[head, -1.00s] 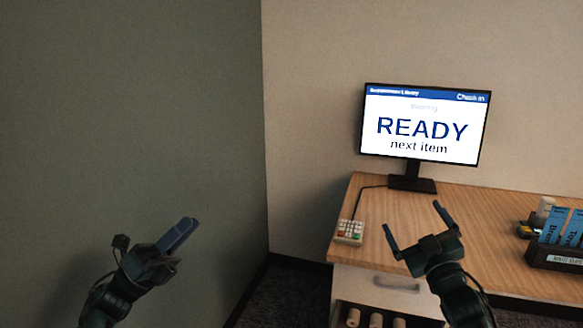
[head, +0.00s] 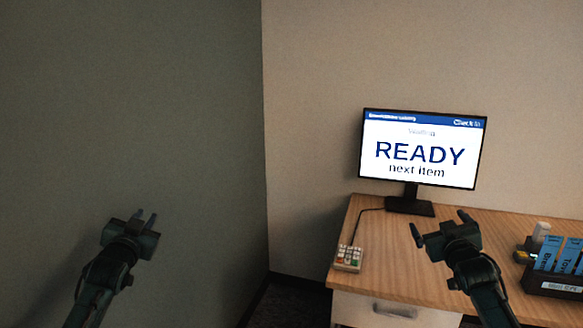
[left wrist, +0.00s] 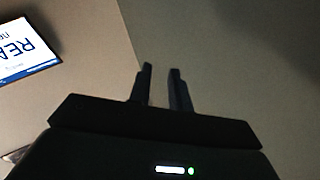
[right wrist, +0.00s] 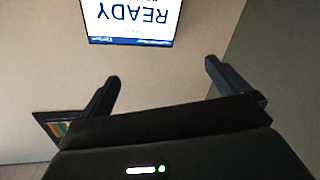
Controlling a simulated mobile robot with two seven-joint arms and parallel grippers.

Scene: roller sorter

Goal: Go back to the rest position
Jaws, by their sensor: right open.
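My left gripper (head: 143,219) is raised in front of the grey-green wall at the left of the head view. Its two fingers stand a narrow gap apart with nothing between them, as the left wrist view (left wrist: 161,78) shows. My right gripper (head: 441,226) is in front of the wooden desk (head: 390,260). Its fingers are wide apart and empty, which also shows in the right wrist view (right wrist: 162,75). No object is held by either gripper.
A monitor (head: 420,148) on the desk reads "READY next item". A small keypad (head: 348,258) lies at the desk's left edge. The space between my grippers is clear.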

